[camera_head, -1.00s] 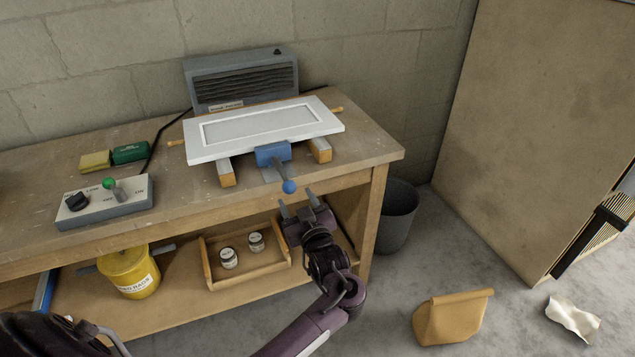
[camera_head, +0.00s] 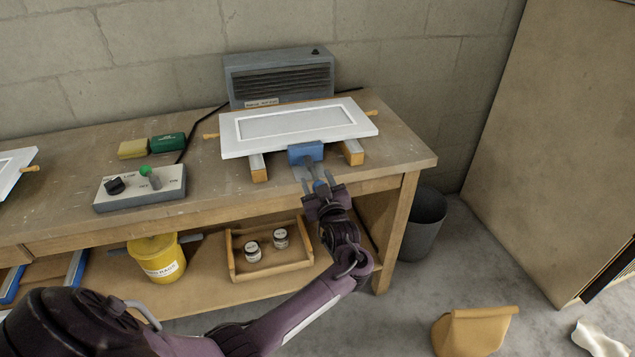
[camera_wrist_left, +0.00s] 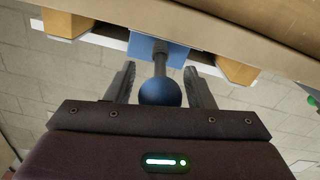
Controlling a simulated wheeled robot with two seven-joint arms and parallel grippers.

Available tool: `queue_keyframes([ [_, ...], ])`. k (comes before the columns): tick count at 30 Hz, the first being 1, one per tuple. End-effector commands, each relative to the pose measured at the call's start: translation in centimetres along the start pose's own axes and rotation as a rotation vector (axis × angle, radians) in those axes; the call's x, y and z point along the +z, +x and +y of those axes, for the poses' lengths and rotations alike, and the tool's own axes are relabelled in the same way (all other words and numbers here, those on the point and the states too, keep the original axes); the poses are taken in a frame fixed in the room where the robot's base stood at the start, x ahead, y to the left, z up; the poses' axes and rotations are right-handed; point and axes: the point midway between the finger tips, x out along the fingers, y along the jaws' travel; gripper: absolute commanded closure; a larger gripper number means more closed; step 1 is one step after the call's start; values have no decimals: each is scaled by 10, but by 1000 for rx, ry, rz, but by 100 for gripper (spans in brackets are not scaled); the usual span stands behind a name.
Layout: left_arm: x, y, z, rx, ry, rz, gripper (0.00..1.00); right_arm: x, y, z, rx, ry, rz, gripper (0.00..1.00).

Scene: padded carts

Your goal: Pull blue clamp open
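The blue clamp (camera_head: 305,152) sits at the front edge of the white panel (camera_head: 240,147) on the bench. Its grey lever points out toward me and ends in a blue ball. My left gripper (camera_head: 317,184) is at the lever. In the left wrist view the blue clamp body (camera_wrist_left: 145,48) is at the top, and the blue ball (camera_wrist_left: 160,92) lies between the two open fingers of my left gripper (camera_wrist_left: 160,85), with visible gaps on both sides. My right gripper is not in view.
The panel rests on wooden blocks (camera_head: 258,168) near the bench's front edge. A control box (camera_head: 140,190) with a green-knobbed lever stands to the left. Below are a tray (camera_head: 290,265) with two jars and a yellow bucket (camera_head: 158,258). A grey bin (camera_head: 424,225) stands at the right.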

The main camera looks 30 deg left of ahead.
Motion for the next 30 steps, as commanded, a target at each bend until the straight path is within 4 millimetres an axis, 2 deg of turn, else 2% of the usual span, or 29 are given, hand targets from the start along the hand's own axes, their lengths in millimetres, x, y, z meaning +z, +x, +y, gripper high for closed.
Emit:
queue_keyframes([
  [1,0,0,0,0,0,0,59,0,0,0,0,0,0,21],
  [9,0,0,0,0,0,0,94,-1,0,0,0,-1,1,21],
  [11,0,0,0,0,0,0,100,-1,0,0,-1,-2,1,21],
  [16,-1,-8,1,2,-1,-2,100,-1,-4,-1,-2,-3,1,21],
  [24,1,-66,0,0,1,-9,100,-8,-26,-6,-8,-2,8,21],
  [30,1,-81,0,-1,2,-2,100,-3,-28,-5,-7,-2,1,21],
])
